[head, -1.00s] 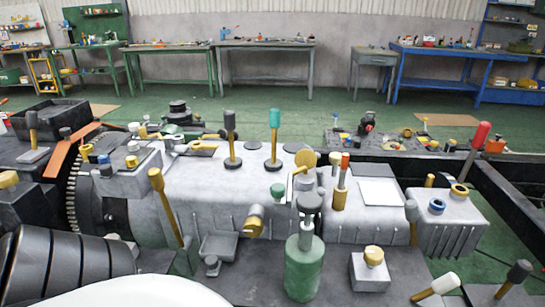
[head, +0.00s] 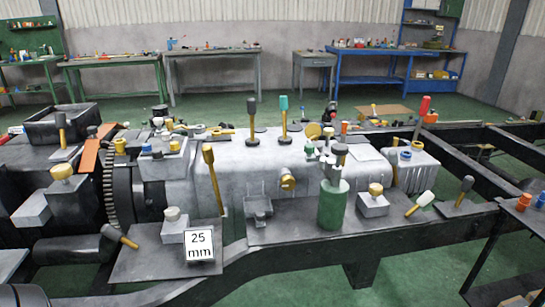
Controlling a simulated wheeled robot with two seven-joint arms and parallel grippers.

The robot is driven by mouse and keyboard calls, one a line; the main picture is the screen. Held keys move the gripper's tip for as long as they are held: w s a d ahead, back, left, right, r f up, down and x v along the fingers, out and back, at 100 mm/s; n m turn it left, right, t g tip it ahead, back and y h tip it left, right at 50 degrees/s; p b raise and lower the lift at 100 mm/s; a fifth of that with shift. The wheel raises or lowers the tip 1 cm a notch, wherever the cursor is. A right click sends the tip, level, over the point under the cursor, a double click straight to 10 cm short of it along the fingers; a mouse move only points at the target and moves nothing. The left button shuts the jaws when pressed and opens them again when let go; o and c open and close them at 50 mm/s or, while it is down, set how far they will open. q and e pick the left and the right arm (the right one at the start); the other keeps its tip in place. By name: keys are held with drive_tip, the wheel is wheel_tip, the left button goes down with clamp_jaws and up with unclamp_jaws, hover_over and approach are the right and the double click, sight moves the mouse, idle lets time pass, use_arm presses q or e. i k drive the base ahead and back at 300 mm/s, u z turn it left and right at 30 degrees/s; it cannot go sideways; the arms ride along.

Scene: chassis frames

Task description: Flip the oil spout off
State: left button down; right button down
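A dark chassis frame carries a large grey gearbox housing (head: 245,165) with several levers and knobs. A short brass spout-like piece (head: 288,182) sticks out of its front side, beside a small grey open box (head: 258,207). A green cylinder (head: 332,206) with a grey top stands upright on the dark plate to the right. A brass-coloured lever (head: 212,180) leans at the housing's front left. No part is marked as the oil spout, so I cannot tell for certain which one it is. Neither of my grippers is in view.
A "25 mm" sign (head: 199,245) stands at the front. Dark chassis rails (head: 490,165) run to the right, with an orange-knobbed stand (head: 522,205) at the right edge. A blue workbench (head: 395,53) and others line the back wall, with open green floor before them.

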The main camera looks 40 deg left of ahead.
sight(310, 148)
drive_tip(key=u, duration=1.05)
drive_tip(key=i, duration=0.25)
drive_tip(key=u, duration=0.05)
